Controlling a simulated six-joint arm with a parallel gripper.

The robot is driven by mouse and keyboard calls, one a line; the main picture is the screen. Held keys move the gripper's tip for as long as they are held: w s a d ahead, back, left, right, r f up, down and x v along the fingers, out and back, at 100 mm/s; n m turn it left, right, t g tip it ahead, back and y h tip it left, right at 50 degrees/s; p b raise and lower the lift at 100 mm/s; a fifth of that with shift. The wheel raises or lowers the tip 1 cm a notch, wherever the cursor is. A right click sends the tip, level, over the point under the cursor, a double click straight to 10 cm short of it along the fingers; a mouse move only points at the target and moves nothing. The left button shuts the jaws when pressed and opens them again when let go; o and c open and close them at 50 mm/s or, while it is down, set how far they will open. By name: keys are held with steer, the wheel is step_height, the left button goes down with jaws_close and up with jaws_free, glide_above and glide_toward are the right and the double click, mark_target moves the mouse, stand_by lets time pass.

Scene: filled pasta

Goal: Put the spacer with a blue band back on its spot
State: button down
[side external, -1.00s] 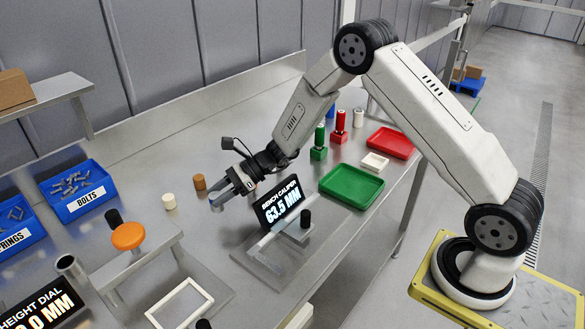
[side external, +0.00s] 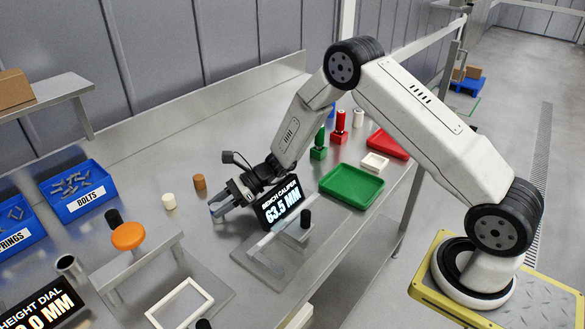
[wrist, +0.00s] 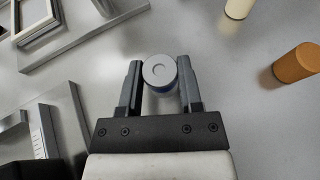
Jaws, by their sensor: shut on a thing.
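In the side external view my gripper (side external: 220,206) is low over the bench, left of the bench caliper. I cannot tell whether the spacer touches the bench. A cream spacer (side external: 169,201) and an orange-brown spacer (side external: 200,182) stand apart on the bench, behind and left of my gripper.
The bench caliper (side external: 264,248), with its display reading 63.5 MM (side external: 282,203), stands close right of my gripper. A height-dial stand with an orange knob (side external: 128,236) and a white frame (side external: 180,303) are to the left and front. A green tray (side external: 351,186) lies right.

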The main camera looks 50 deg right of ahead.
steer(key=shift+c, duration=1.3)
jaws_free()
steer(key=shift+d+r, duration=0.1)
steer(key=shift+r, duration=0.1)
steer(key=shift+v, duration=3.65)
steer(key=shift+s, duration=0.1)
